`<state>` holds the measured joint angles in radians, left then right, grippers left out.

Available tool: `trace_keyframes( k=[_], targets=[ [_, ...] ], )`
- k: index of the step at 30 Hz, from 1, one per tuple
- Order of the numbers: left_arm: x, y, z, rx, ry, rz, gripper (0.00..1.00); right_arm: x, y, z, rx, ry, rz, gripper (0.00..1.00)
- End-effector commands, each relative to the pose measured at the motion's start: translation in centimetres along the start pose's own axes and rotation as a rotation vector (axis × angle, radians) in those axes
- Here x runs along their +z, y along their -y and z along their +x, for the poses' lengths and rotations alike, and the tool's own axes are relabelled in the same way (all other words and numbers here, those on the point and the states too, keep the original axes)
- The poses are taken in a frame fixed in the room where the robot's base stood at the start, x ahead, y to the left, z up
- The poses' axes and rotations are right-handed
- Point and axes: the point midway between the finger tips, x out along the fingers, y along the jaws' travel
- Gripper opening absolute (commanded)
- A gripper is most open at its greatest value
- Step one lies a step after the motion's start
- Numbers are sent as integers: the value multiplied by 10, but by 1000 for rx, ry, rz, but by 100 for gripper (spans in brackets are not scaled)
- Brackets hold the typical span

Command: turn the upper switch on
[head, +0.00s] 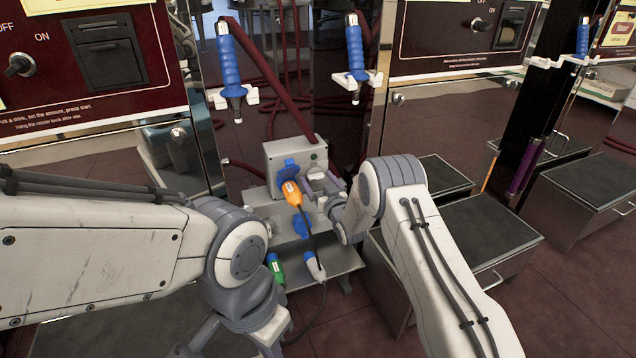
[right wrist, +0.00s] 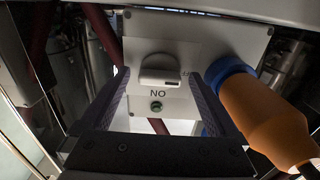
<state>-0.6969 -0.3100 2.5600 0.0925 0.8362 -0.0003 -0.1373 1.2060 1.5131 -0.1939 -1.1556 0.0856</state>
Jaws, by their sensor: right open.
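The knob's bar lies crosswise, one end towards the partly hidden OFF label. The ON label and a green lamp (right wrist: 156,106) are below it there. My right gripper (right wrist: 164,82) is open, one finger on each side of the knob; contact cannot be told. In the head view my right gripper (head: 325,188) is at the box and covers the knob. My left arm shows, but its jaws do not.
An orange plug (right wrist: 268,120) sits in the blue socket beside the switch, close to a finger. It also shows in the head view (head: 292,194).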

Motion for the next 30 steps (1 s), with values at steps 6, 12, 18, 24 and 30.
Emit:
trace_keyframes(
  k=[6, 12, 18, 24, 30],
  targets=[
    [0, 0, 0, 0, 0, 0, 0, 0, 0, 0, 0, 0, 0, 72],
    [0, 0, 0, 0, 0, 0, 0, 0, 0, 0, 0, 0, 0, 9],
    [0, 0, -1, 0, 0, 0, 0, 0, 0, -1, 0, 1, 18, 9],
    [0, 0, -3, 0, 0, 0, 0, 0, 0, -1, 0, 1, 95, 9],
    [0, 0, -7, 0, 0, 0, 0, 0, 0, -1, 0, 1, 244, 9]
  ],
)
